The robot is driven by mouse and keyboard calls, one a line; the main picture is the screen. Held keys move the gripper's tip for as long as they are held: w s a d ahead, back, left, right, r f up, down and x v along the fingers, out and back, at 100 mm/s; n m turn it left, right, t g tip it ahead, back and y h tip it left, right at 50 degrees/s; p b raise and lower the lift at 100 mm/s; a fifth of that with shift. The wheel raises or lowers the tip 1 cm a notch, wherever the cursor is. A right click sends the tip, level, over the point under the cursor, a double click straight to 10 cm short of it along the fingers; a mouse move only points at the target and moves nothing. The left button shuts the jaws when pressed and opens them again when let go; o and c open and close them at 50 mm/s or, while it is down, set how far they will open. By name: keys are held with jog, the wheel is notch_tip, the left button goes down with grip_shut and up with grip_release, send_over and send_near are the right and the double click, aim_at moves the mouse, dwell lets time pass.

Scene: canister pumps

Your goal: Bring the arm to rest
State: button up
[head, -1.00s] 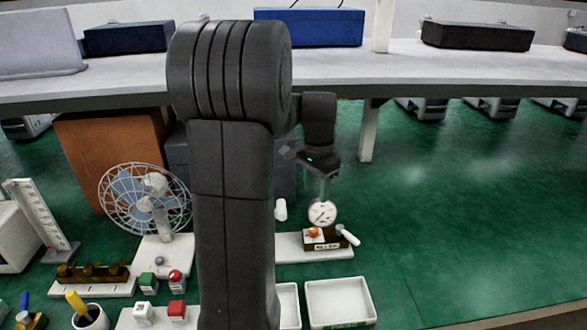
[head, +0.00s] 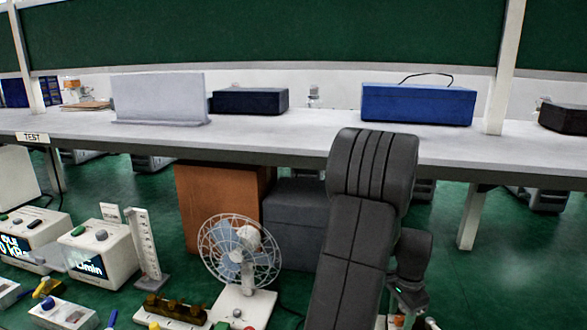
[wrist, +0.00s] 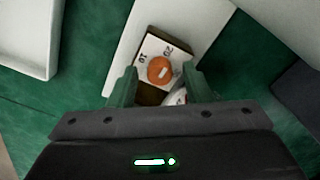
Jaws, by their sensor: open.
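My gripper (wrist: 160,82) is open in the wrist view, its two green-tinted fingers apart with nothing held between them. Below it is a small block with a white top and an orange round knob (wrist: 161,70), on a white board (wrist: 122,70). I cannot tell how far the fingertips are from the block. In the head view my arm stands raised right of centre. My gripper (head: 408,292) hangs low behind it, close to the bottom edge and partly cut off.
A fan (head: 240,252) stands left of my arm, with pump boxes (head: 98,252) further left. Behind are a brown box (head: 222,205), a dark grey box (head: 293,222) and a long bench (head: 285,140). A white tray (wrist: 25,40) lies left in the wrist view. Green floor is open at right.

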dwell(0.3)
notch_tip(320, 180, up, 14)
notch_tip(320, 180, down, 14)
jog(key=shift+r, duration=0.25)
jog(key=shift+f, duration=0.3)
jog(key=n, duration=0.5)
jog(key=shift+r, duration=0.1)
jog(key=n, duration=0.3)
jog(key=shift+n+p, duration=0.3)
jog(key=shift+n, duration=0.1)
jog(key=n, duration=0.4)
jog(key=shift+n, duration=0.4)
jog(key=shift+n+p, duration=0.5)
jog(key=shift+n, duration=1.8)
